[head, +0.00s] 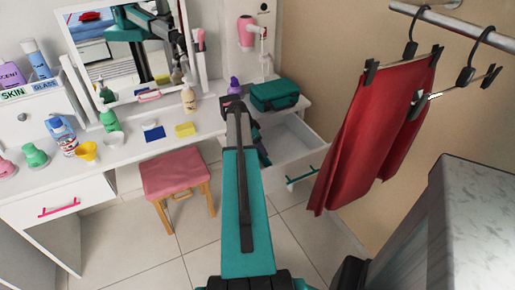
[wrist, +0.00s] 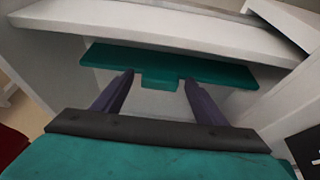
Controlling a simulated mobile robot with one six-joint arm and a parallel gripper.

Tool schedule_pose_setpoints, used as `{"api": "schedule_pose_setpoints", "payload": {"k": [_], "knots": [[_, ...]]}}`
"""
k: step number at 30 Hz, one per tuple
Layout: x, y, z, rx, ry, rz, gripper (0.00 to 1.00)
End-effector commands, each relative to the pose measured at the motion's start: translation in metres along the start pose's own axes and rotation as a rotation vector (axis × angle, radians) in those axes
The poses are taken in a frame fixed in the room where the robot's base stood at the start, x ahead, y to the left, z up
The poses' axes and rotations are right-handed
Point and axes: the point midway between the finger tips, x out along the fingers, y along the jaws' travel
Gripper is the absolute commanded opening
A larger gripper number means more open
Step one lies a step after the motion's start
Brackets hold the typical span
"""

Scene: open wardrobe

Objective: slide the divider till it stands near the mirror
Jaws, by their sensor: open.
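The divider (wrist: 215,70) looks like a teal board with a small tab at its middle, seen ahead in the wrist view. My gripper (wrist: 157,77) is open, with one dark finger on either side of the tab; I cannot tell whether they touch it. In the head view my gripper (head: 262,153) reaches into the open white drawer (head: 292,137), and I cannot make out the divider, probably behind my arm. The mirror (head: 112,50) stands on the white dressing table to the left.
A teal case (head: 274,95) sits on the tabletop above the drawer. A pink stool (head: 177,172) stands left of my arm. Red cloth (head: 370,130) hangs from a rail at right, near a grey-topped cabinet (head: 470,220). Bottles crowd the table (head: 195,117).

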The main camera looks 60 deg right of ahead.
Motion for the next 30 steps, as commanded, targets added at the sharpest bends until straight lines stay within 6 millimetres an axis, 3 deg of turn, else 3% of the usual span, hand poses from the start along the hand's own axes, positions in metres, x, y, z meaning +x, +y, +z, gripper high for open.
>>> {"api": "schedule_pose_setpoints", "payload": {"k": [8,30], "knots": [[-0.018,0.0,0.0,0.0,0.001,-0.001,0.66],[-0.115,-0.001,0.0,0.0,-0.001,-0.001,0.66]]}}
